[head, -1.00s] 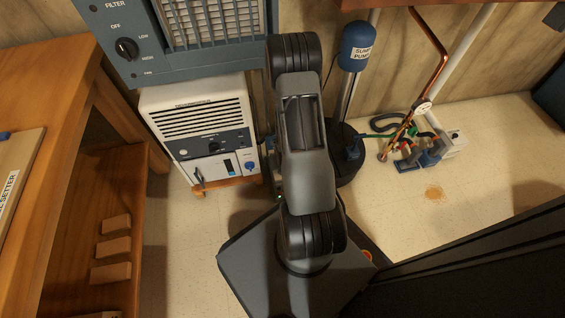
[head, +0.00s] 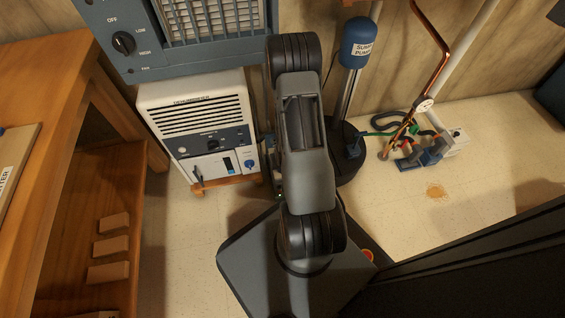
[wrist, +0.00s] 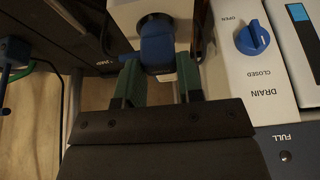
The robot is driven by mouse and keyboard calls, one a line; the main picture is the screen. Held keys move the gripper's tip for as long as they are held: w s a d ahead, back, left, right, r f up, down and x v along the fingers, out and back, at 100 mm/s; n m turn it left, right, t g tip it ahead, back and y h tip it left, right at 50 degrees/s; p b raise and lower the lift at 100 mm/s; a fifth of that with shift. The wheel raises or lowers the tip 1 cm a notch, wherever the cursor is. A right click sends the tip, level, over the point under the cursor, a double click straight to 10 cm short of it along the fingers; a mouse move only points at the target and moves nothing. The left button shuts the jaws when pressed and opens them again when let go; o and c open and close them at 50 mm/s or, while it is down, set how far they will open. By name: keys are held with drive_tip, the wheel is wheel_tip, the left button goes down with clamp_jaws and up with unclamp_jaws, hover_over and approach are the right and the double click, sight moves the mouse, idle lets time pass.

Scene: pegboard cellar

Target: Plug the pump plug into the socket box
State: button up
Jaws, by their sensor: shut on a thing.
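The blue pump plug (wrist: 157,50) is in the wrist view, between the green-padded fingers of my gripper (wrist: 158,80), which is shut on it. A white box (wrist: 125,14), which looks like the socket box, is just beyond the plug. The plug's far end overlaps the box's face, and I cannot tell whether it is seated. In the head view my arm hides my gripper and the plug. The sump pump (head: 357,45), with a blue top and a dark base, stands right of my arm.
The white dehumidifier (head: 197,112) stands left of my arm; its blue drain knob (wrist: 252,38) is close on the wrist view's right. Copper pipe (head: 437,62) and hoses lie at the right. Wooden shelving (head: 75,190) is at the left.

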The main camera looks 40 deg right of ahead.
drive_tip(key=shift+f+b, duration=0.7)
drive_tip(key=shift+f, duration=0.05)
idle(1.2)
drive_tip(key=shift+r, duration=0.1)
idle(0.8)
drive_tip(key=o, duration=1.6)
drive_tip(key=shift+c, duration=0.2)
drive_tip(key=shift+r, duration=0.1)
drive_tip(key=shift+r+p, duration=2.85)
drive_tip(key=shift+r, duration=0.6)
